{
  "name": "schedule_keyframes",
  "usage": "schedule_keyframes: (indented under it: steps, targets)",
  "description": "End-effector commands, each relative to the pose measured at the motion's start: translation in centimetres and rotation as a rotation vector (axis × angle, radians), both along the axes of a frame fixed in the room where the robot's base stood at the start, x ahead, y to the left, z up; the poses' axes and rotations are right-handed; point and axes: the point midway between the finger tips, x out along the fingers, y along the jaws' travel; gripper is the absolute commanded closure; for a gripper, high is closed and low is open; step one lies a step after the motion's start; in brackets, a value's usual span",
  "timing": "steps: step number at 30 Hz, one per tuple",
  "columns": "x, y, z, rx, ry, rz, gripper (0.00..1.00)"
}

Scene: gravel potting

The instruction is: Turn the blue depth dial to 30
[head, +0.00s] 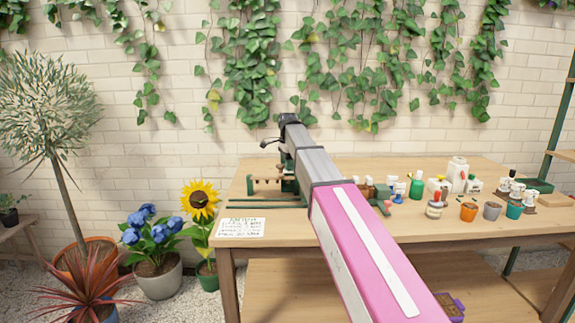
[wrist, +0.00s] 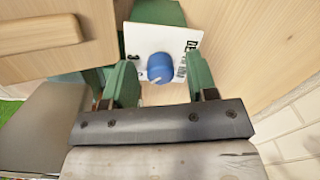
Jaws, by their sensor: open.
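The blue depth dial (wrist: 160,67) sits on a white plate (wrist: 178,42) with dark markings, which are too small to read. A pale mark shows near the dial's lower edge in the wrist view. My gripper (wrist: 161,62) is open, its two green fingers apart, one on each side of the dial. The dial appears between the fingertips with a gap on both sides; I cannot tell whether they reach its depth. In the head view the dial cannot be seen, and my arm covers part of the green and wooden apparatus (head: 267,181) on the table.
The wooden table (head: 445,226) carries bottles and small pots on its right side. A handwritten card (head: 241,227) lies at the front left edge. A brick wall with ivy stands behind. Potted plants, including a sunflower (head: 201,199), stand left of the table.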

Motion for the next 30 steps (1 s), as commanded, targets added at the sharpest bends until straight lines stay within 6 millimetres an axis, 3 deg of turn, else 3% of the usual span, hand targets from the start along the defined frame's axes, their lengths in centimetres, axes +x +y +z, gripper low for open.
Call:
schedule_keyframes:
  steps: [9,13,14,23,30]
  targets:
    - [0.01,0.00,-0.18,0.000,0.000,0.000,0.51]
    - [0.01,0.00,-0.17,0.000,0.000,0.000,0.93]
    - [0.01,0.00,-0.17,0.000,0.000,0.000,0.97]
    - [0.01,-0.01,-0.15,0.000,0.000,0.022,0.96]
    - [0.00,-0.02,-0.15,0.000,-0.001,0.139,0.96]
